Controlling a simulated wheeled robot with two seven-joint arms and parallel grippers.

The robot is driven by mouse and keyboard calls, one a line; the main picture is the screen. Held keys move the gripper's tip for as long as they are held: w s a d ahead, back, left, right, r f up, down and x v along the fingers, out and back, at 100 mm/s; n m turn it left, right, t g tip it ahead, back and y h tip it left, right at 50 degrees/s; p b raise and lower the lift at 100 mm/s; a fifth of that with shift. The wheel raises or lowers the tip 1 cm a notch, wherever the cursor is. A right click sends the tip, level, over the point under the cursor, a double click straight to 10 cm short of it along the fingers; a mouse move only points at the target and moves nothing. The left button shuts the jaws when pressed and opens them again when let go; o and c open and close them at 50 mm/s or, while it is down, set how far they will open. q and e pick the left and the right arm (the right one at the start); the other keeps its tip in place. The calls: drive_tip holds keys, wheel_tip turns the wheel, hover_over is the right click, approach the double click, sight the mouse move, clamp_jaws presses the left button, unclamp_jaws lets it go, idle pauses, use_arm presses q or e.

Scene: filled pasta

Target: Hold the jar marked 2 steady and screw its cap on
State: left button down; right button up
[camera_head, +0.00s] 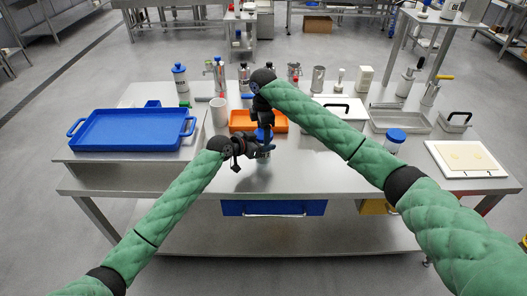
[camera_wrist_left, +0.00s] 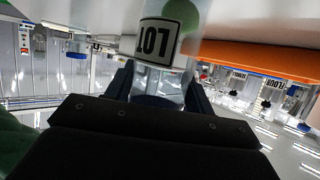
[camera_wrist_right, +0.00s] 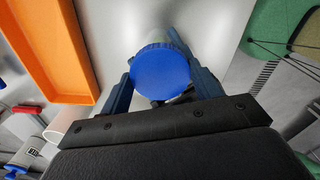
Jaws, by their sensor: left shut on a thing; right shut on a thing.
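The clear jar (camera_head: 264,157) stands upright at the front middle of the table. My left gripper (camera_head: 257,150) is shut around it from the left. The left wrist view, upside down, shows the jar (camera_wrist_left: 172,72) between the fingers with a lettered label; no 2 is readable. The blue cap (camera_head: 263,134) is at the jar's top, and my right gripper (camera_head: 265,124) is shut on it from above. In the right wrist view the cap (camera_wrist_right: 160,72) sits between the fingers, over the jar. Whether its thread is engaged cannot be told.
An orange tray (camera_head: 240,128) lies just behind the jar. A blue tray (camera_head: 131,131) is at the left. Bottles and canisters line the back. The table front beside the jar is clear.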

drive_tip(key=o, duration=1.1)
drive_tip(key=shift+r, duration=2.3)
drive_tip(key=shift+c, duration=0.6)
